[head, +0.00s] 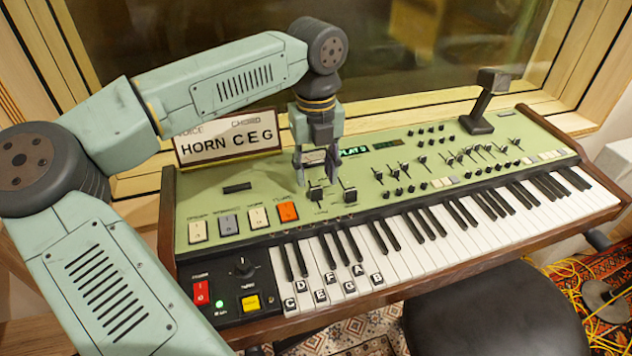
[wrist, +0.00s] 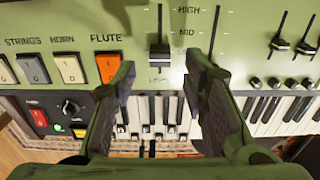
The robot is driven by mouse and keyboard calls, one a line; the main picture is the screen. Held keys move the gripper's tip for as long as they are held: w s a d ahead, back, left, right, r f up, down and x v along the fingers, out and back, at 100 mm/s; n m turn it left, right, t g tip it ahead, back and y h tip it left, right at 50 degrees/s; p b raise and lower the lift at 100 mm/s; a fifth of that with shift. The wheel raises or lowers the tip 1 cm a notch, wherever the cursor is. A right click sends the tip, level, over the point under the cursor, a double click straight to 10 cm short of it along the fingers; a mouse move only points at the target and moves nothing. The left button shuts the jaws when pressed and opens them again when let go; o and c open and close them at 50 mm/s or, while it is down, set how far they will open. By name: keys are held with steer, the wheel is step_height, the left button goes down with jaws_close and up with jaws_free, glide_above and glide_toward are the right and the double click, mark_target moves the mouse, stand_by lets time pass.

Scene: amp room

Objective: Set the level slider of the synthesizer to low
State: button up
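The synthesizer (head: 400,160) has a green panel above its keys. A slider with a dark knob (wrist: 159,58) sits between my fingers in the wrist view, its knob near the lower end of the slot; the small label below is hard to read. HIGH and MID marks stand to its right. A second slot (wrist: 214,38) runs farther right, its lower part hidden by my right finger. In the head view the two knobs show as a left one (head: 316,193) and a right one (head: 349,194). My gripper (head: 315,168) is open and empty above the panel; it also shows in the wrist view (wrist: 161,72).
Rocker switches, including an orange one (head: 287,212), lie left of the sliders. More small sliders (head: 460,157) fill the panel to the right. A sign (head: 228,144) and a black stand (head: 482,105) are at the back edge. A black stool (head: 490,318) stands in front.

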mark_target(316, 188)
step_height(316, 188, up, 8)
stand_by(0.5)
